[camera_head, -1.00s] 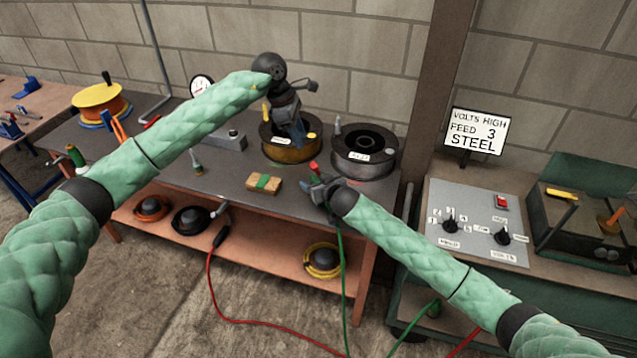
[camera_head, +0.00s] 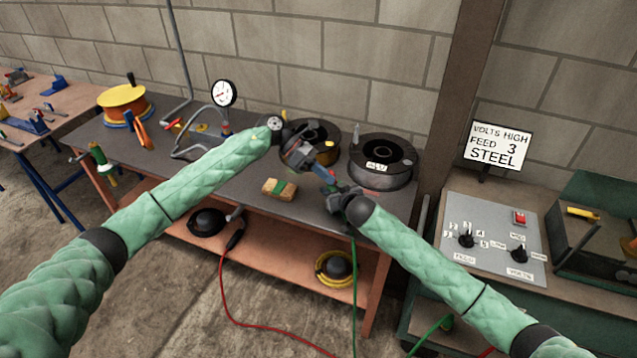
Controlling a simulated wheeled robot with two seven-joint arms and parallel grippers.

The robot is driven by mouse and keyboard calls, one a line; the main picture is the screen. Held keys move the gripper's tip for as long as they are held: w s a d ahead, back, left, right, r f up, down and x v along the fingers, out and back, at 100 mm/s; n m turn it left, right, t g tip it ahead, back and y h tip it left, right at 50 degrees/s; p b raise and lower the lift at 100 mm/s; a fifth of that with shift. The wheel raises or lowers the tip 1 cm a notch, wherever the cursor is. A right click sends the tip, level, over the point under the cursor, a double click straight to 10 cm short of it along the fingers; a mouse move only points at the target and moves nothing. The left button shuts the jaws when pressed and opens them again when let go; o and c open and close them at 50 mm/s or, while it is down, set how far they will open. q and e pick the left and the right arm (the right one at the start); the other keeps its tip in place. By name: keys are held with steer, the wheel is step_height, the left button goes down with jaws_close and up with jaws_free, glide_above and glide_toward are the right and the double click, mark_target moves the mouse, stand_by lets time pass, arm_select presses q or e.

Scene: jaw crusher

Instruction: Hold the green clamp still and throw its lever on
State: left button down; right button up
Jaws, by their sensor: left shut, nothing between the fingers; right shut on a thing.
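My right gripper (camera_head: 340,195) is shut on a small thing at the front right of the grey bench. I take this to be the green clamp, but the fingers hide most of it. A green cable (camera_head: 354,285) hangs down from it over the bench edge.
Two wire spools stand behind the grippers; the grey one (camera_head: 381,163) is close by on the right. A wooden block with a green band (camera_head: 279,188) lies to the left. A round gauge (camera_head: 223,93) stands farther left. A control panel (camera_head: 490,238) is at right.

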arm_select(q)
steer(key=s+a+f+n+t+h, duration=0.1)
steer(key=a+f+n+t+h, duration=0.8)
steer(key=n, duration=1.3)
steer(key=a+f+t, duration=0.3)
steer(key=a+t, duration=0.1)
steer(key=t, duration=0.1)
steer(key=shift+s+a+t+h, duration=0.3)
steer(key=shift+s+a+h, duration=0.1)
steer(key=x, duration=1.4)
